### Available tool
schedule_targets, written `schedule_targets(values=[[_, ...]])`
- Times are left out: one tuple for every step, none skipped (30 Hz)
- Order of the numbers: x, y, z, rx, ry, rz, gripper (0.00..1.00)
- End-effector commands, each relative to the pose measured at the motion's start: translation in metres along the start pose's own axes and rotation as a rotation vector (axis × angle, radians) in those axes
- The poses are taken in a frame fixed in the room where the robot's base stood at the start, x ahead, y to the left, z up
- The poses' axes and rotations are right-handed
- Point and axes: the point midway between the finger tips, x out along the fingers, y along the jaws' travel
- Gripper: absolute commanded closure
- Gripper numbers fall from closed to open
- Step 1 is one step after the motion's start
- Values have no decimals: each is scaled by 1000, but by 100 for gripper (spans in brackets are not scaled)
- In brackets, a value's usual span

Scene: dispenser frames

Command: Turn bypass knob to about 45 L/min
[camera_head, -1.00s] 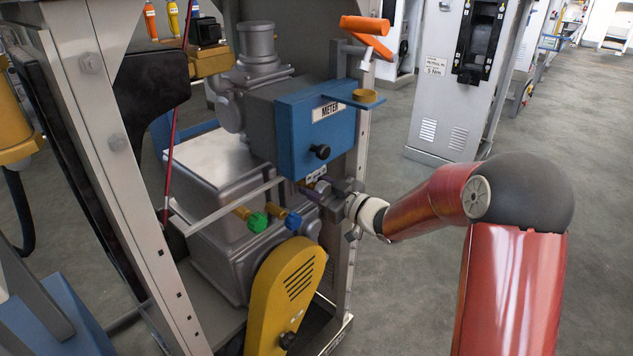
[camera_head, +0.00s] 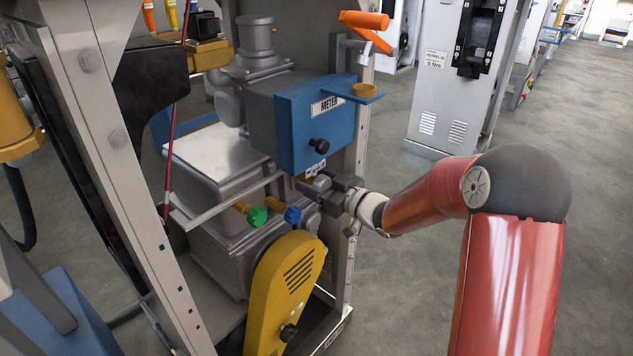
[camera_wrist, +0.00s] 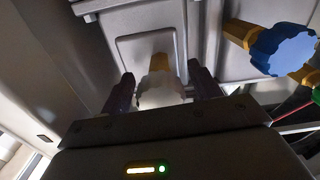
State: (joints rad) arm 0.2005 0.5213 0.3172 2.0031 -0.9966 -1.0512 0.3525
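A pale grey-white knob (camera_wrist: 160,92) on a brass stem stands between my gripper's two dark fingers in the wrist view. In the head view this knob (camera_head: 321,183) is partly hidden by the fingers, just under the blue meter box. No readable name or flow scale shows on it. My gripper (camera_wrist: 161,84) has its fingers apart, one on each side of the knob, with what look like narrow gaps. In the head view my gripper (camera_head: 323,188) comes in from the right. A blue knob (camera_head: 292,215) and a green knob (camera_head: 257,216) sit lower left.
A yellow guard (camera_head: 285,285) is below. A grey upright (camera_head: 362,130) stands close behind my gripper. The floor at right is open.

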Motion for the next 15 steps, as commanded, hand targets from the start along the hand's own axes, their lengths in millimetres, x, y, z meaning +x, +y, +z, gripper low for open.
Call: schedule_targets(values=[[0,0,0,-1,1,0,38],[0,0,-1,-1,1,0,38],[0,0,-1,-1,1,0,38],[0,0,-1,-1,1,0,38],[-1,0,-1,-1,2,0,38],[-3,0,-1,-2,1,0,38],[-6,0,-1,-2,1,0,38],[-9,1,-1,-2,1,1,38],[-15,1,0,-2,1,2,38],[-20,1,0,-2,1,3,38],[-25,1,0,-2,1,3,38],[-32,1,0,-2,0,3,38],[-38,1,0,-3,1,3,38],[-43,1,0,-2,0,4,38],[-50,1,0,-2,0,4,38]])
